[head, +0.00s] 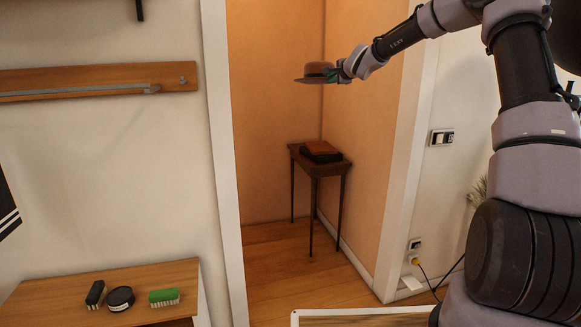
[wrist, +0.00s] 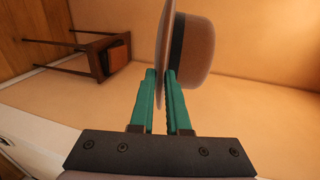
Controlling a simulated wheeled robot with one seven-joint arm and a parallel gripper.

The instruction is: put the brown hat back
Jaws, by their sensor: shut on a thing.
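The brown hat (head: 316,72) has a wide flat brim and a dark band. My gripper (head: 338,75) holds it in the air by the right side of its brim, brim level and crown up, in front of the orange wall of the alcove. In the wrist view the two green fingers (wrist: 162,78) are closed on the brim of the hat (wrist: 194,50), with the crown to the right of them. The hat is well above a small dark table in the head view and touches nothing but my fingers.
The small dark table (head: 296,150) in the alcove bears a flat brown and black item (head: 321,152). A wooden wall rail (head: 100,80) hangs at left. A wooden bench (head: 60,288) holds a green brush (head: 164,297), a dark brush (head: 96,294) and a round tin (head: 120,299). White door trim (head: 403,170) stands right of the alcove.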

